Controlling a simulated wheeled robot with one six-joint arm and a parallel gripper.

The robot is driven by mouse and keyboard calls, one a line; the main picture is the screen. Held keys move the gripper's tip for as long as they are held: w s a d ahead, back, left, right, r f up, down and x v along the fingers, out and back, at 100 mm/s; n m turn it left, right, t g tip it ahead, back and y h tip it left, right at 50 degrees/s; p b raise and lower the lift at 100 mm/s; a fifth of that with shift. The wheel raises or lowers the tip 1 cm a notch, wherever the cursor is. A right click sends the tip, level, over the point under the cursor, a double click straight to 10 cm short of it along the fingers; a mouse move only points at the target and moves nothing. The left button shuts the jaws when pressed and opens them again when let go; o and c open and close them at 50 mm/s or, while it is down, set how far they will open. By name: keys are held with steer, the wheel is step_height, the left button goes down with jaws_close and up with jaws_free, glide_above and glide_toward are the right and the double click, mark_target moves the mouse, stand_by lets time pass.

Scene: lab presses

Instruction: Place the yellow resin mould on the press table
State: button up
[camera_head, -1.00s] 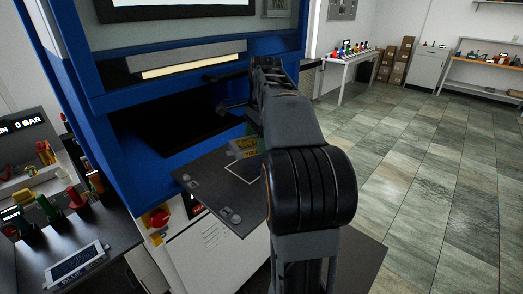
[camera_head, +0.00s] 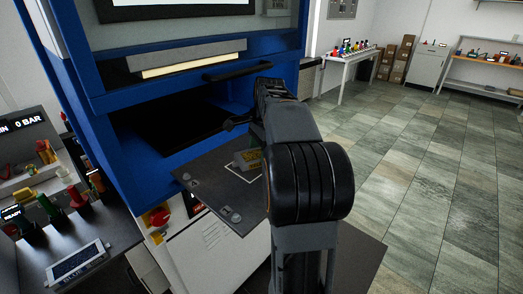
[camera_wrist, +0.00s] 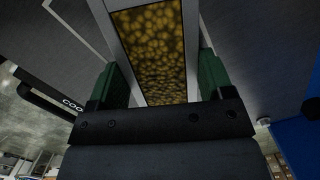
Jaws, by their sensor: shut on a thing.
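The yellow resin mould (camera_wrist: 155,50) is a grey-sided block with a mottled yellow face, between the green fingers of my gripper (camera_wrist: 164,72) in the wrist view. My gripper is shut on it. In the head view the mould (camera_head: 248,159) shows at the left of my arm, over the press table (camera_head: 208,190) near its white outlined square. The arm hides my gripper and part of the square there. I cannot tell whether the mould touches the table.
The blue press frame (camera_head: 180,170) stands behind and left of the table, with a dark opening and an overhanging handle (camera_head: 238,70). A side bench with a tablet (camera_head: 77,262) and coloured items is at the left. Open tiled floor (camera_head: 430,180) lies right.

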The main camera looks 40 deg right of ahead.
steer(key=o, duration=1.3)
steer(key=shift+s+d+r+p, duration=0.1)
steer(key=shift+d+r+p, duration=0.05)
steer(key=shift+r, duration=1.15)
steer(key=shift+w+d+r+p, duration=0.1)
steer(key=shift+d+r, duration=0.05)
steer(key=shift+r, duration=1.1)
steer(key=shift+s+d+r+p, duration=0.1)
steer(key=shift+d+r+p, duration=0.05)
steer(key=shift+r, duration=1.15)
